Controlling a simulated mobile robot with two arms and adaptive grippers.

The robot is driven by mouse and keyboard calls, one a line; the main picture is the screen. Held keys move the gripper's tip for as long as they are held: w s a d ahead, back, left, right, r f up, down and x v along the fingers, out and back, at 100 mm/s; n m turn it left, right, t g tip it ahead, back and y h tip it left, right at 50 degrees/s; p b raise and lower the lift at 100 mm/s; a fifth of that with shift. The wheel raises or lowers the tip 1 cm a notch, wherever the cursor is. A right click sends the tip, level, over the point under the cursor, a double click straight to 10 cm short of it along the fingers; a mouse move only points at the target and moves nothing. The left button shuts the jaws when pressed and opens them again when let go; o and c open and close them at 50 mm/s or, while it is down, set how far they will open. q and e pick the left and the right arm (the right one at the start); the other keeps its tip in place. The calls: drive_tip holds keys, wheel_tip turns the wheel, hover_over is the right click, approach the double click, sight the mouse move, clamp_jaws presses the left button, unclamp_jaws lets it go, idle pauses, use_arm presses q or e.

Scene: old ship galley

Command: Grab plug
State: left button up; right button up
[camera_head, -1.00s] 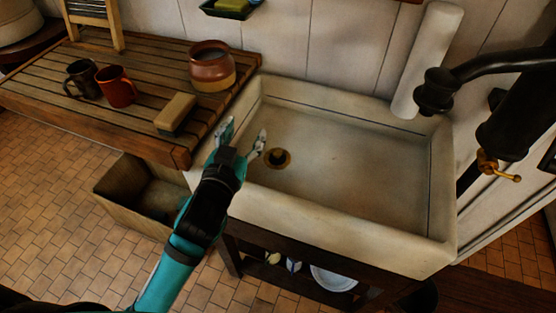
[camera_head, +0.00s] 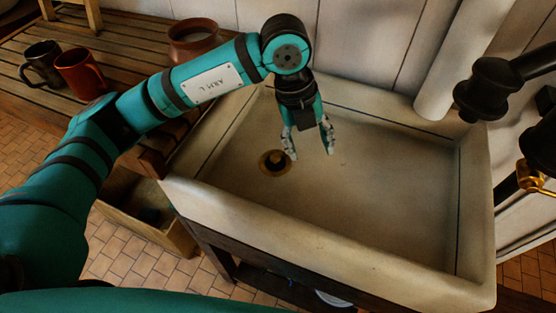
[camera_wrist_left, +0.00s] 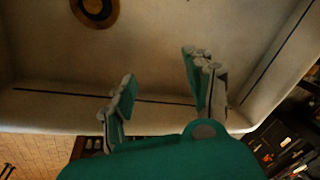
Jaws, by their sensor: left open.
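A round brass-rimmed drain fitting (camera_head: 274,163) with a dark centre sits in the floor of the pale sink (camera_head: 380,190). It also shows at the top left of the left wrist view (camera_wrist_left: 94,10). I cannot tell whether its centre is a plug or an open hole. My left gripper (camera_head: 311,152) hangs fingers down over the sink, just right of the fitting. It is open, with nothing between its fingers, and shows in the left wrist view (camera_wrist_left: 160,68) too. My right gripper is in neither view.
A dark mug (camera_head: 40,64), a red mug (camera_head: 80,74) and a brown pot (camera_head: 193,40) stand on the slatted wooden counter (camera_head: 130,25). A black tap (camera_head: 487,90) juts in at the right. An open box (camera_head: 160,225) stands below the counter.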

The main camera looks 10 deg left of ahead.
use_arm(q)
drive_tip(key=w+a+n+t+y, duration=0.1)
drive_tip(key=w+a+n+y, duration=0.1)
drive_tip(key=w+a+y, duration=0.4)
drive_tip(key=h+p, duration=0.2)
drive_tip(key=p, duration=0.1)
hover_over(275, 159)
drive_tip(key=f, duration=0.9)
drive_tip(key=shift+s+f, duration=0.2)
drive_tip(key=shift+f, duration=1.05)
wheel_tip(275, 159, down, 4)
drive_tip(key=shift+w+r+p, duration=0.15)
drive_tip(key=shift+r+p, duration=0.05)
drive_tip(key=shift+p, duration=0.55)
drive_tip(key=shift+f, duration=0.4)
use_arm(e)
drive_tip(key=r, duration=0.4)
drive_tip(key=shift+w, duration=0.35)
use_arm(q)
clamp_jaws()
